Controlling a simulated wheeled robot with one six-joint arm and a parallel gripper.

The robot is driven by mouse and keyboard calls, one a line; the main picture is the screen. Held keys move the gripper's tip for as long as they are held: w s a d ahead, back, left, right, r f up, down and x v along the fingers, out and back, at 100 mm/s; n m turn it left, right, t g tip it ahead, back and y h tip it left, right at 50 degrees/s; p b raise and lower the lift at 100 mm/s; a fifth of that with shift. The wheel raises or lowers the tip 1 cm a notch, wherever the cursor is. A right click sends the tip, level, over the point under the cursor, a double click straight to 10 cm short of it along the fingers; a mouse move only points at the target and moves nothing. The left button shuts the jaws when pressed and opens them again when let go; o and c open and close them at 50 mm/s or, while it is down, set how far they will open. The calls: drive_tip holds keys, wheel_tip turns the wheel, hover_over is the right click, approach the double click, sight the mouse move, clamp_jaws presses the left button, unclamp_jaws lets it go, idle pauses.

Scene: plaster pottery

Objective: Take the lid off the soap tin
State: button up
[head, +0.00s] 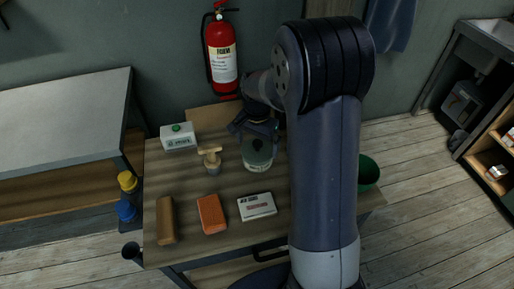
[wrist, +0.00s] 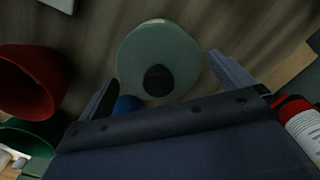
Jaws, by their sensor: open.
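A round tin with a pale label, which looks like the soap tin (head: 258,165), stands upright towards the back of the wooden table. Its grey-green lid (wrist: 140,48) with a dark round knob (wrist: 158,80) sits on it, seen from above in the wrist view. My gripper (wrist: 163,67) is open and empty, with one finger on each side of the lid in that view. In the head view my gripper (head: 256,131) is just behind and above the tin. I cannot tell how far above the lid the fingertips are.
Left of the tin are a small tan object (head: 211,158) and a white box with a green knob (head: 178,139). In front lie a brown block (head: 166,220), an orange block (head: 212,213) and a white box (head: 257,207). A red extinguisher (head: 222,55) hangs behind.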

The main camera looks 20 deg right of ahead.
drive_tip(key=shift+s+f, duration=0.1)
drive_tip(key=shift+f, duration=0.25)
drive_tip(key=shift+c, duration=0.2)
drive_tip(key=c, duration=0.7)
drive_tip(key=shift+o, duration=0.2)
